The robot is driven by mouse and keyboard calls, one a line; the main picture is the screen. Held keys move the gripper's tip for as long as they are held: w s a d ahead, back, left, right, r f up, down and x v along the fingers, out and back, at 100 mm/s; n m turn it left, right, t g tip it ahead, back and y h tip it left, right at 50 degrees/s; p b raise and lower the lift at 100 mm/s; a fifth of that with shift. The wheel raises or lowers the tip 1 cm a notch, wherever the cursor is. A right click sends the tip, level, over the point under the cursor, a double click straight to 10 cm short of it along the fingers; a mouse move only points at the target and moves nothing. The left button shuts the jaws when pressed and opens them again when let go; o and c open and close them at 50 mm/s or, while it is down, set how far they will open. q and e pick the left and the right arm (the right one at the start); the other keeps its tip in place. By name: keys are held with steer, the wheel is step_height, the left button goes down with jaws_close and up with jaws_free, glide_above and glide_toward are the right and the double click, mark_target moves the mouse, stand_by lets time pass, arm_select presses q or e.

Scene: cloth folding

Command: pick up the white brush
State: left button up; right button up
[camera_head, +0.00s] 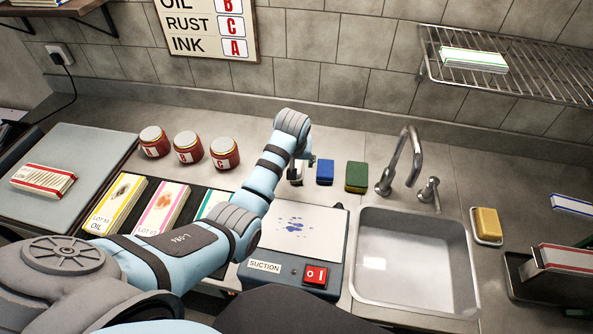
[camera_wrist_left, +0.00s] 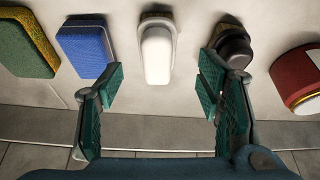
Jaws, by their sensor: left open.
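The white brush (camera_wrist_left: 157,52) lies in the upper middle of the left wrist view, with a rounded white top and a dark, brownish edge at its far end. My left gripper (camera_wrist_left: 161,92) is open, its two green-padded fingers standing apart on either side of the brush's line. The brush is not gripped, and I see nothing between the fingers. In the head view my left gripper (camera_head: 303,158) is behind the sink-side counter board, and it mostly hides the brush (camera_head: 296,174). My right gripper is not in view.
A blue sponge (camera_wrist_left: 85,50) lies left of the brush, with a green-yellow sponge (camera_wrist_left: 30,42) beyond. A dark knobbed object (camera_wrist_left: 232,46) stands close right, then a red jar (camera_wrist_left: 296,80). The suction board (camera_head: 300,232), faucet (camera_head: 402,160) and sink (camera_head: 415,262) are nearby.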

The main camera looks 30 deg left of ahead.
mark_target(297, 165)
arm_select(q)
steer(key=b+x, duration=0.1)
steer(key=x, duration=0.4)
steer(key=shift+w+d+r, duration=0.1)
steer(key=shift+w+d, duration=0.05)
steer(key=shift+d, duration=0.05)
steer(key=shift+r, duration=0.15)
steer(key=shift+c, duration=1.2)
steer(key=c, duration=1)
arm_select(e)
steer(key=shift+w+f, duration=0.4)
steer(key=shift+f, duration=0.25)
arm_select(q)
step_height(297, 165, up, 20)
steer(key=p, duration=0.1)
steer(key=shift+p, duration=0.4)
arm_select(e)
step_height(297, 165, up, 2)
